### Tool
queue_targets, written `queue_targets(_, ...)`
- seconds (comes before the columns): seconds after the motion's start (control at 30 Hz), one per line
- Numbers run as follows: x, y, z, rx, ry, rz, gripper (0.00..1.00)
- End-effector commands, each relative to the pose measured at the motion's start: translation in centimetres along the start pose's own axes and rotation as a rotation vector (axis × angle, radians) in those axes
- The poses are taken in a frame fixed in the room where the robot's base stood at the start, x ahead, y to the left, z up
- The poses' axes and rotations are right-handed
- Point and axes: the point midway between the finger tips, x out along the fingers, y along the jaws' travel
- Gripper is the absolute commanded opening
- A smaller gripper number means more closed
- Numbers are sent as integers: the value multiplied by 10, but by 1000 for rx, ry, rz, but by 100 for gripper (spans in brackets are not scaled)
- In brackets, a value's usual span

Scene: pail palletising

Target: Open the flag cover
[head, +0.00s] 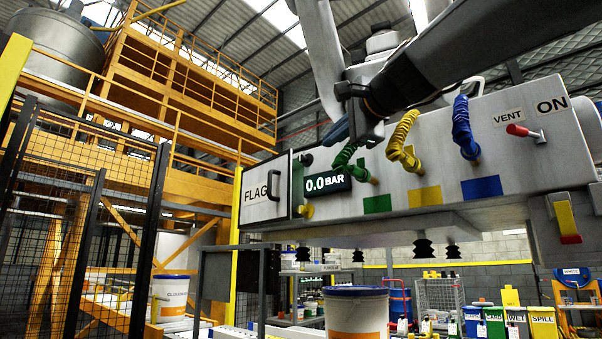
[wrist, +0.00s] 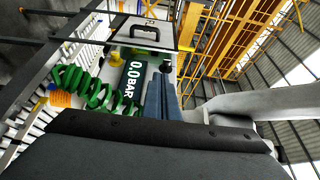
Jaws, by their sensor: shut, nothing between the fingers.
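The flag cover (head: 256,194) is a white panel lettered FLAG, with a dark edge, at the left end of the long grey valve box. Its black handle (head: 270,185) stands upright on the panel's right side. The handle also shows in the wrist view (wrist: 145,31), near the top centre. My gripper (head: 337,131) is above the box, right of the cover and near the 0.0 BAR display. Its blue fingers are together and empty, also in the wrist view (wrist: 161,82), pointing toward the cover but apart from the handle. I cannot tell whether the cover is fully closed.
The pressure display (head: 328,184) and a green coiled hose (head: 345,158) lie close to my gripper. Yellow (head: 403,139) and blue (head: 463,125) coiled hoses are further right. A white pail (head: 356,313) stands below the box. A mesh fence (head: 50,200) is at left.

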Motion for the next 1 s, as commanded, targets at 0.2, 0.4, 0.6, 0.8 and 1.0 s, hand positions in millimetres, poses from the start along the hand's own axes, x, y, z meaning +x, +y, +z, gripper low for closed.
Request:
queue_targets(0.2,9,-3,1,2,-1,3,0)
queue_targets(0.4,16,-2,0,2,5,5,0)
queue_targets(0.6,53,2,-1,2,5,7,0)
queue_targets(0.8,91,2,-1,2,6,7,0)
queue_targets(1.0,128,2,-2,2,7,6,0)
